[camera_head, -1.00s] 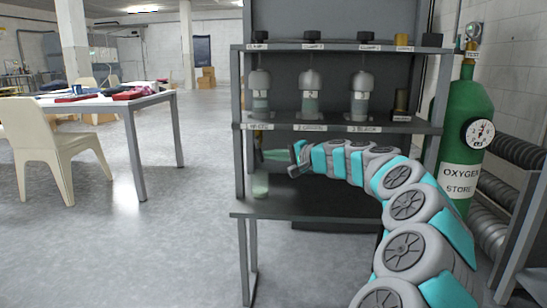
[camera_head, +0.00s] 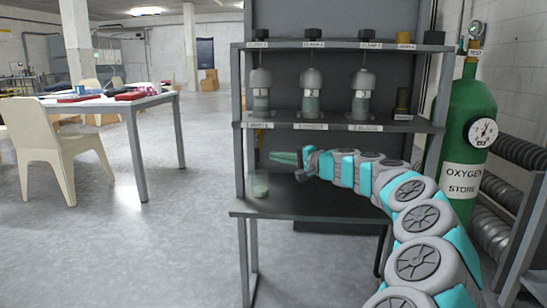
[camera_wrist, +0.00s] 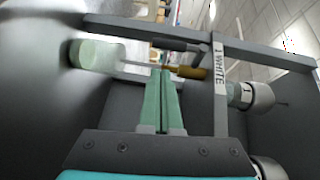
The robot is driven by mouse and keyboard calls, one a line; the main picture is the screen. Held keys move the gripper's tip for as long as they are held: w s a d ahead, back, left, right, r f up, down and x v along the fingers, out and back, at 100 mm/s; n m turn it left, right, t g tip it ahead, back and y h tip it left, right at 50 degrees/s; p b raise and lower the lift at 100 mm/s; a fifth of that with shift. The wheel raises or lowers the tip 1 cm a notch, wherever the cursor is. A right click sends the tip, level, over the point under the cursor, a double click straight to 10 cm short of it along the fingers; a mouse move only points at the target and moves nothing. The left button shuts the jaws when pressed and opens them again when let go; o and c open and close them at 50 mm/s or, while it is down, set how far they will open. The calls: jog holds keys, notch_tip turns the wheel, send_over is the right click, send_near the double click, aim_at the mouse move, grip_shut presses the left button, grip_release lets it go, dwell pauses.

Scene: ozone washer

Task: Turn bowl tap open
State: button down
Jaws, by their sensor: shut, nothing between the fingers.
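My gripper (camera_head: 272,156) is shut and empty, its green fingers pointing left below the middle shelf in the head view. In the wrist view the shut fingers (camera_wrist: 164,75) reach up to a tap with a brass-coloured part (camera_wrist: 188,72) and a dark cylinder (camera_wrist: 178,44), by the label "1 WHITE" (camera_wrist: 217,68). I cannot tell whether the fingertips touch the brass part. A pale translucent vessel (camera_wrist: 97,55) lies to the left in the wrist view. In the head view it stands upright on the lower shelf (camera_head: 260,187), below and left of my gripper. The tap is not clear in the head view.
Several grey-capped bottles (camera_head: 311,92) stand on the middle shelf (camera_head: 335,123), above my gripper. A left shelf post (camera_head: 238,150) is close to the fingertips. A green oxygen cylinder (camera_head: 469,130) stands right of the rack. The lower shelf (camera_head: 285,206) has free room.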

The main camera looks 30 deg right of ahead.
jog(key=d+f+v, duration=0.1)
jog(key=v, duration=0.9)
jog(key=shift+s+r+p, duration=0.25)
jog(key=shift+r+p, duration=0.05)
jog(key=shift+p, duration=0.1)
jog(key=shift+d, duration=0.1)
jog(key=s+a+r+n+g+y+p, duration=0.15)
jog(key=s+a+n+g, duration=0.25)
jog(key=a, duration=1.1)
jog(key=s+a+r+n+g+y+p, duration=0.1)
jog(key=s+a+n+g+y+p, duration=0.25)
jog(key=a, duration=1.25)
jog(key=s+a+f+n+g+h+p, duration=0.25)
jog(key=s+a+f+g, duration=0.2)
jog(key=s, duration=0.45)
jog(key=s+a+f+n+g+h+p, duration=0.25)
jog(key=s+f+h, duration=0.2)
jog(key=s, duration=0.55)
jog(key=s+d+f+g+h+p, duration=0.1)
jog(key=s+d+f+h, duration=0.1)
jog(key=s, duration=0.5)
jog(key=s+d+f+g+h, duration=0.2)
jog(key=s+d+f, duration=0.1)
jog(key=s+d, duration=0.2)
jog(key=shift+s+d+f+p, duration=0.2)
jog(key=shift+s+p, duration=0.15)
jog(key=shift+s, duration=0.65)
